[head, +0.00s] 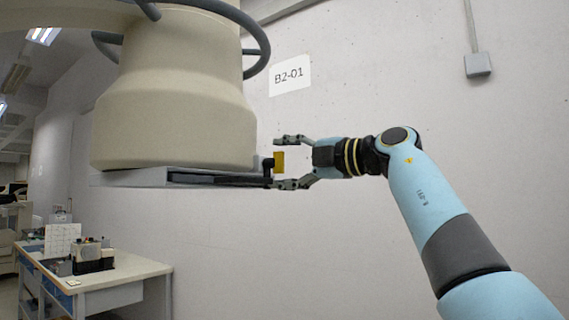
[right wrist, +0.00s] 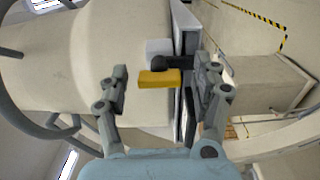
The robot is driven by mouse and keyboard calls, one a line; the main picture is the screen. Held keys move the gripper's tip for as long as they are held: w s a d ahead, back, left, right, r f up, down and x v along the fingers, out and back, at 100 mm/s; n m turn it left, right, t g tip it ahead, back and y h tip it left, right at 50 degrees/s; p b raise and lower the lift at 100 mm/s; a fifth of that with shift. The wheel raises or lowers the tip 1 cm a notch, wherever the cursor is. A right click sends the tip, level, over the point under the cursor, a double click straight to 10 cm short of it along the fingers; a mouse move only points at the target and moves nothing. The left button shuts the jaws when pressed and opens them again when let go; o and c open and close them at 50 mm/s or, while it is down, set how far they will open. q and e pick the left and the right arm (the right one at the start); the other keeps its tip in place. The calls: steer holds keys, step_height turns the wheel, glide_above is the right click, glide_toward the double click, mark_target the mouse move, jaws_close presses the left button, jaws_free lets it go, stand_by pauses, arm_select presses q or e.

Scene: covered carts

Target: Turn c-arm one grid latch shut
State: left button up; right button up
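The c-arm's large cream housing (head: 175,95) fills the upper left of the head view. A flat grid tray (head: 130,179) with a dark slot sits under it. The grid latch, a yellow tab (head: 279,160) on a black pivot, is at the tray's right end. It also shows in the right wrist view as a yellow bar (right wrist: 159,78) with a black knob. My right gripper (head: 283,162) is open, with its fingers above and below the yellow tab. In the right wrist view its fingers (right wrist: 165,88) stand either side of the latch, apart from it. My left gripper is not in view.
A wall with a B2-01 sign (head: 290,75) stands behind. A grey ring handle (head: 262,45) curves around the housing's top. A workbench (head: 125,276) with equipment is at lower left. The space below the tray and right of it is clear.

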steer(key=v, duration=1.2)
